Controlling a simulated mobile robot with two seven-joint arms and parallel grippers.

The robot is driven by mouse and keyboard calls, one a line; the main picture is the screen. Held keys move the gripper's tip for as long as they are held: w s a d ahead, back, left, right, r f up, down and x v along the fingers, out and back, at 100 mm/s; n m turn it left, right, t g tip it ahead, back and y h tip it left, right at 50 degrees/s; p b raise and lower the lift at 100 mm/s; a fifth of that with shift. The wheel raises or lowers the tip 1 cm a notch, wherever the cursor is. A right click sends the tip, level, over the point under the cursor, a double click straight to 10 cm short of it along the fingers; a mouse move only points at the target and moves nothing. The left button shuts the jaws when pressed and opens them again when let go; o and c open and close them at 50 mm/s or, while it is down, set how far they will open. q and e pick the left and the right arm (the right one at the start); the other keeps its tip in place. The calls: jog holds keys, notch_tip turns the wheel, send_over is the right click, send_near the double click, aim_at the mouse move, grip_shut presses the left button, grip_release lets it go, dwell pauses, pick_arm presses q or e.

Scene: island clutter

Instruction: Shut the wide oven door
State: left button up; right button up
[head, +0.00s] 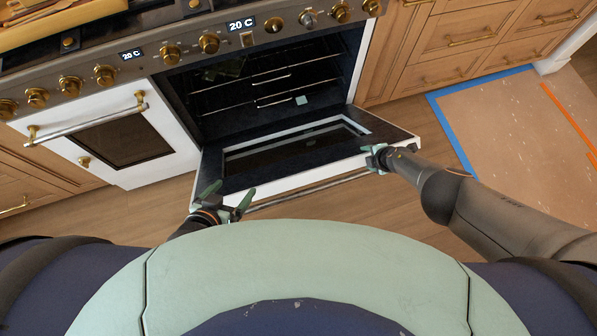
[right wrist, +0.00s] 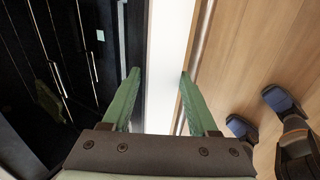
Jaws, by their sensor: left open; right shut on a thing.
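The wide oven door (head: 300,150) is folded down open, with its dark inner face and window up and a white front edge. Its bar handle (head: 310,187) runs along the front side. My right gripper (head: 373,158) is at the door's front right corner. In the right wrist view, my right gripper (right wrist: 160,76) has its green fingers on either side of the white door edge (right wrist: 168,45), shut on it. My left gripper (head: 229,196) is open and empty by the door's front left corner, near the handle's left end. Whether it touches the door is unclear.
The oven cavity (head: 260,85) is open, with wire racks inside. A narrower white oven door (head: 115,145) to the left is shut. Brass knobs (head: 208,42) line the panel above. Wooden drawers (head: 470,50) stand at right. Floor covering with blue tape (head: 453,130) lies at right.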

aim_at(363, 152)
jog(key=shift+w+a+r, duration=0.7)
jog(key=shift+w+r, duration=0.25)
jog(key=shift+w, duration=0.05)
jog(key=shift+w+a+r+g, duration=0.2)
jog(key=shift+w+r+g, duration=0.05)
jog(key=shift+w+r, duration=0.25)
jog(key=shift+w+a+r+g, duration=0.15)
jog(key=shift+w+r+g, duration=0.1)
jog(key=shift+w+r, duration=0.2)
jog(key=shift+w+a+r+b, duration=0.3)
jog(key=shift+w+r, duration=0.15)
jog(key=shift+w, duration=0.2)
jog(key=shift+w+a+r+b, duration=0.15)
jog(key=shift+w+r+b, duration=0.2)
jog(key=shift+w, duration=0.25)
jog(key=o, duration=0.9)
jog(key=shift+w+r, duration=0.1)
jog(key=shift+r, duration=0.15)
jog(key=o, duration=0.5)
jog(key=shift+d+f+g+h, duration=0.1)
jog(key=shift+g+h, duration=0.2)
jog(key=shift+o, duration=0.2)
jog(key=shift+d, duration=0.1)
